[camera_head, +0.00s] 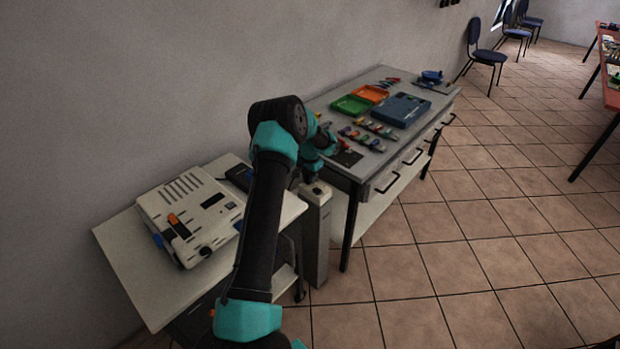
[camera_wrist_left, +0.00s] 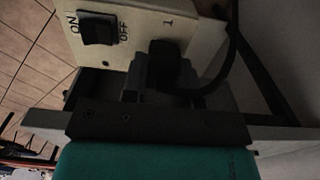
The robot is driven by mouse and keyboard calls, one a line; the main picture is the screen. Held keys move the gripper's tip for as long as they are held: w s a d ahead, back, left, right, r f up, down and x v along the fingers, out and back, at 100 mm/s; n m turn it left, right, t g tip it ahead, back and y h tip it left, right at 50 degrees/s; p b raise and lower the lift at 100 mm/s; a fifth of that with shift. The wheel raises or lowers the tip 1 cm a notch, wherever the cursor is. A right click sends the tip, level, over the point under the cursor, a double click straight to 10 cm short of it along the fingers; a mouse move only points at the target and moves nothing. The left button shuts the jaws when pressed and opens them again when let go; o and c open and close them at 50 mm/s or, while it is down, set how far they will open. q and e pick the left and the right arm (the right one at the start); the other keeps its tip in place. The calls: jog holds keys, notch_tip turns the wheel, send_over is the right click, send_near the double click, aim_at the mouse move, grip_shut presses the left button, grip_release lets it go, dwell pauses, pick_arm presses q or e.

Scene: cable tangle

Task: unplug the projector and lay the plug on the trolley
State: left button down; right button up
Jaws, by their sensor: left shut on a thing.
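The projector (camera_head: 190,215), a pale box with an orange part on top, sits on the trolley (camera_head: 132,270) at the left. A pale socket post (camera_head: 315,235) stands between the trolley and the workbench. In the left wrist view, its top face (camera_wrist_left: 125,18) carries a black ON/OFF switch (camera_wrist_left: 97,28) and a socket marked 1. My left gripper (camera_head: 313,181) is at the top of the post. It is shut on the black plug (camera_wrist_left: 170,62), which is up against the socket face. I cannot tell how deep it sits. My right gripper is out of view.
The black cord (camera_wrist_left: 232,45) curves up from the plug at the right. The workbench (camera_head: 395,150) holds green and orange trays (camera_head: 352,104), a blue case (camera_head: 401,110) and several small tools. A dark device (camera_head: 238,178) lies on the trolley behind the projector. The trolley's front left corner is bare.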

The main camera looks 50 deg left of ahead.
pick_arm(q)
jog(key=shift+r, duration=1.05)
jog(key=shift+r, duration=0.2)
